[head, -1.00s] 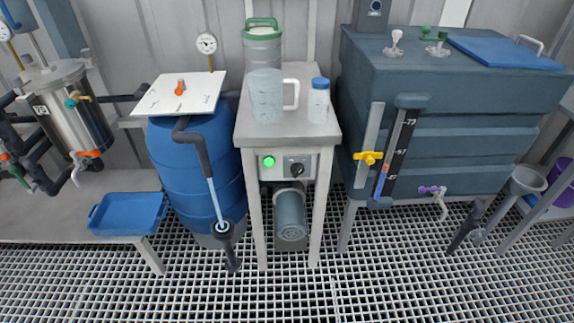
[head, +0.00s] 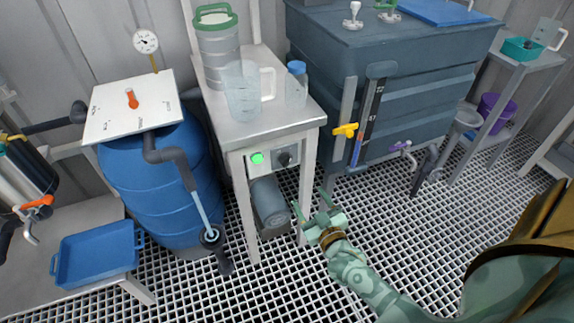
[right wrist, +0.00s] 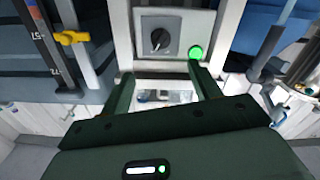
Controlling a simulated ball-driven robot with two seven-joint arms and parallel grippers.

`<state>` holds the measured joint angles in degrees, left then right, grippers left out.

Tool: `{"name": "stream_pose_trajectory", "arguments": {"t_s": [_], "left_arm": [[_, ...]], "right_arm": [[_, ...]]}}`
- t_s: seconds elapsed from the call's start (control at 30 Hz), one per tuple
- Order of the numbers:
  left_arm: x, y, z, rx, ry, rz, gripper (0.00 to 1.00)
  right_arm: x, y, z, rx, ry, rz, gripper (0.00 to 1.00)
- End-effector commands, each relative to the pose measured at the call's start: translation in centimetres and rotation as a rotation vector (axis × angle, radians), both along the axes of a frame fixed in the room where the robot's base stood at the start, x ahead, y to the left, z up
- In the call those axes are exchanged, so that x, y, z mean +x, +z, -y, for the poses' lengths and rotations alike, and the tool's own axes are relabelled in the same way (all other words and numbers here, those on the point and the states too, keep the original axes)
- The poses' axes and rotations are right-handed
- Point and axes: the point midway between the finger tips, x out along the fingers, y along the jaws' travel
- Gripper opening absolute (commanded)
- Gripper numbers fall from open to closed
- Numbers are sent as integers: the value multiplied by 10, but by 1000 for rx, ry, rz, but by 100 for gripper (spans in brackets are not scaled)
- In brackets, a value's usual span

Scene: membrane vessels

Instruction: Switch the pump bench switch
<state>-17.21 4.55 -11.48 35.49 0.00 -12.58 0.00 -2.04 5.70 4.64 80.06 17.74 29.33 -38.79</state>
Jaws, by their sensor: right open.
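The pump bench (head: 262,130) is a grey stand with a panel below its top. The panel carries a black rotary switch (head: 284,159) on a grey plate and a lit green lamp (head: 257,158). The switch also shows in the right wrist view (right wrist: 160,40), beside the lamp (right wrist: 195,53). My right gripper (head: 311,204) is open and empty, in front of and below the switch, apart from it. In the right wrist view its two fingers (right wrist: 164,76) point toward the panel, with the switch beyond them. My left gripper is not in view.
A clear jug (head: 242,92), a green-lidded canister (head: 220,60) and a blue-capped bottle (head: 296,88) stand on the bench. A blue barrel (head: 165,190) is left; a dark tank (head: 420,85) with a yellow valve handle (head: 345,130) is right. The grating floor in front is free.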

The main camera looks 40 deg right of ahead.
Motion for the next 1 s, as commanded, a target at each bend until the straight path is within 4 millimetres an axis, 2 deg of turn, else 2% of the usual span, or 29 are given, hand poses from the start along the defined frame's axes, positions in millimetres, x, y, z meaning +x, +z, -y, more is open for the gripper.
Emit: {"name": "stream_pose_trajectory", "arguments": {"t_s": [0.3, 0.5, 0.7, 1.0], "left_arm": [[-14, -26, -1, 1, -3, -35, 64], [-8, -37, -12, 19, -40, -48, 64], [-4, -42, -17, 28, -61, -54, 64], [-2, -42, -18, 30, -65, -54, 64]], "right_arm": [[75, -7, 18, 1, 0, -3, 62], [118, -6, 28, 0, 1, -5, 62], [141, -4, 34, 1, 1, -5, 62], [146, 0, 35, 2, 1, -3, 62]]}}
